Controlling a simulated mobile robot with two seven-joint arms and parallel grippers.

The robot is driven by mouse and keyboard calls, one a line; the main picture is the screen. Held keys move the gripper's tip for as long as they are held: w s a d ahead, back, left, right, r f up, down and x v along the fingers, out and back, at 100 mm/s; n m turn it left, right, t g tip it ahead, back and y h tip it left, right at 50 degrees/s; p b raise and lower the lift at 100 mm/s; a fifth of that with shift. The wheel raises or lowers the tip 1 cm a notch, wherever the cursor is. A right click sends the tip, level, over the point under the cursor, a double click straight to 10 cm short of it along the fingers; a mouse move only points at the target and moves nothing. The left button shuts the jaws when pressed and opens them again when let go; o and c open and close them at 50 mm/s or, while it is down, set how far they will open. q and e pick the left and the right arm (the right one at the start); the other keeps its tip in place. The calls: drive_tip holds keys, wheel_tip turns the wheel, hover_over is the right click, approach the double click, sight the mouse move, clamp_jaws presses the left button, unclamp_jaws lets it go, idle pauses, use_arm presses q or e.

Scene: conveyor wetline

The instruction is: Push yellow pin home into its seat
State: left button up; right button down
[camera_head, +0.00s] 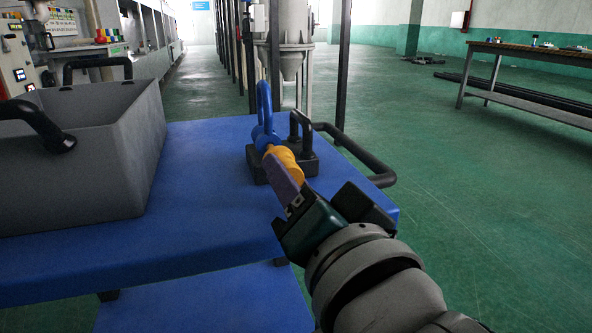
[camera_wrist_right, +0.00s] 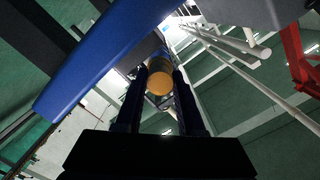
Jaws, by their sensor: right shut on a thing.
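The yellow pin (camera_head: 286,159) shows at the tip of my right gripper (camera_head: 284,181) in the head view. The gripper is shut on it. In the right wrist view the pin's round yellow end (camera_wrist_right: 159,83) sits between the two dark fingers (camera_wrist_right: 160,96). A blue fitting (camera_head: 264,125) with an upright loop stands right behind the pin, in line with it. The pin's far end meets or overlaps this fitting; I cannot tell how deep it is. A dark block (camera_head: 258,168) lies under the fitting. The seat itself is hidden. My left gripper is not in view.
The blue cart top (camera_head: 205,190) carries a grey crate (camera_head: 75,185) with black handles at left. A black handle (camera_head: 300,125) stands just right of the fitting, and the cart's black rail (camera_head: 365,158) is beyond it. Open blue surface lies between crate and fitting.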

drive_tip(key=shift+b+x, duration=0.4)
drive_tip(key=shift+x, duration=0.65)
drive_tip(key=shift+b+x, duration=0.55)
drive_tip(key=shift+x, duration=0.6)
drive_tip(key=shift+c, duration=2.2)
unclamp_jaws()
drive_tip(key=shift+d, duration=0.1)
drive_tip(key=shift+s+d+r+p, duration=0.1)
drive_tip(key=shift+s+p, duration=0.2)
drive_tip(key=p+v, duration=0.3)
drive_tip(key=v, duration=0.6)
